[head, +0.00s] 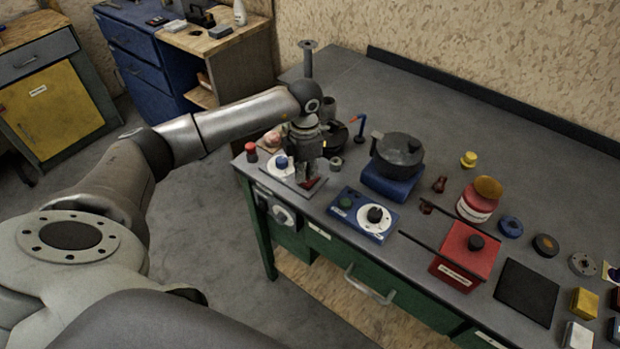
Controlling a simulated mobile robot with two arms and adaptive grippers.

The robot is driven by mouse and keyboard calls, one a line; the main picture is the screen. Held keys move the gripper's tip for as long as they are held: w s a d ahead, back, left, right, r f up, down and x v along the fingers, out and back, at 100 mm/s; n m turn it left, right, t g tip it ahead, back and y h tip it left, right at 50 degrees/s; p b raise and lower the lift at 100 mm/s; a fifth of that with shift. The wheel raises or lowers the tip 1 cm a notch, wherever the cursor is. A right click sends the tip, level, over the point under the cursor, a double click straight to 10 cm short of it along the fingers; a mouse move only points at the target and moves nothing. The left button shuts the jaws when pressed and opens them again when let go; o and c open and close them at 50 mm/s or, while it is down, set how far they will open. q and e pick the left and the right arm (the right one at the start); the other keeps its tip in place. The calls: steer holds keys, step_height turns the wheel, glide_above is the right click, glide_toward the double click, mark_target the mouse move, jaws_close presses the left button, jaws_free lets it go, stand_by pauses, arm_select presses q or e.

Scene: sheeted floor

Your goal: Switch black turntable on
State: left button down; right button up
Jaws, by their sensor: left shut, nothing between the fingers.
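A dark round thing (338,139), perhaps the black turntable, is on the grey bench just behind my left gripper, which hides much of it. My left gripper (308,178) points down over the left front of the bench, shut and empty. Its fingertips are at a flat plate (284,181) with a white dial and blue knob (282,163). I cannot tell whether they touch it. A small dark red part (311,184) shows beside the fingertips. A red button (251,152) stands left of the dial. My right gripper is out of view.
A blue control box (363,215) with a green button and black knob sits to the right. Behind it is a black pot (400,150) on a blue base. A red box (466,250) and several small items fill the right side. The back of the bench is clear.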

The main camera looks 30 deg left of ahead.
mark_target(306, 182)
arm_select(q)
steer(key=shift+s+f+b, duration=0.1)
steer(key=shift+f+b, duration=0.7)
steer(key=shift+f, duration=0.25)
steer(key=shift+r, duration=0.15)
stand_by(0.3)
steer(key=shift+r+p, duration=0.7)
steer(key=shift+r, duration=0.15)
steer(key=shift+r+p, duration=1.45)
steer(key=shift+r, duration=1.15)
steer(key=shift+f, duration=0.1)
